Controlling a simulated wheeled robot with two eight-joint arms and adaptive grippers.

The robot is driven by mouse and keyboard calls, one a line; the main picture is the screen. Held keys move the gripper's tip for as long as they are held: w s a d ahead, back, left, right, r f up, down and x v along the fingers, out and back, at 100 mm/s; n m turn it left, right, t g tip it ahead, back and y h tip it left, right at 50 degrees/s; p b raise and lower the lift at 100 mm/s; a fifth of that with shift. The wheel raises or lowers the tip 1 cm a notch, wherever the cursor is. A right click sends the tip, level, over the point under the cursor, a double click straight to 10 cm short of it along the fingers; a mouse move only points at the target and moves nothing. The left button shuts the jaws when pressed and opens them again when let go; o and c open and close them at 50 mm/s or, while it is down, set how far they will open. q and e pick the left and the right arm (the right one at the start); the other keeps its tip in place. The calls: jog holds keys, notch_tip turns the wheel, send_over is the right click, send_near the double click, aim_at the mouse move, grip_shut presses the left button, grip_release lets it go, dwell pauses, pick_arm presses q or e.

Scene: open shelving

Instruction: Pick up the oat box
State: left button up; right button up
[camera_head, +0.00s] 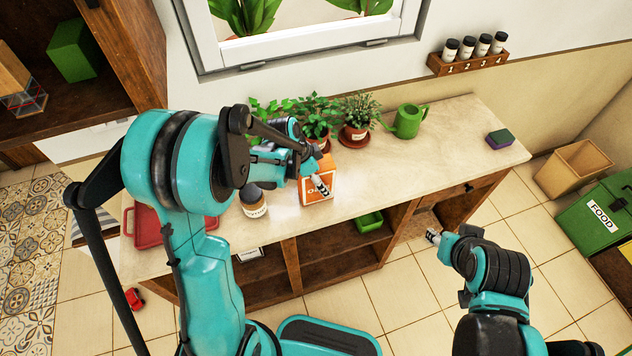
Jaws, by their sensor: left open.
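The oat box (325,197) is an orange carton with a white label, upright near the front edge of the countertop. My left gripper (313,168) is open at the box, with its fingers over the top and front of it. They hide part of the box, and I cannot tell whether they touch it. My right gripper (433,237) is low in front of the shelving, away from the box; its jaw state is unclear.
A dark-lidded jar (253,203) stands left of the box and a red tray (146,229) further left. Potted plants (357,116) and a green watering can (406,121) stand behind. A sponge (499,139) lies at the right. The counter's right half (450,130) is mostly clear.

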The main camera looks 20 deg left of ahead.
pick_arm(q)
jog(key=shift+r, duration=0.1)
grip_shut()
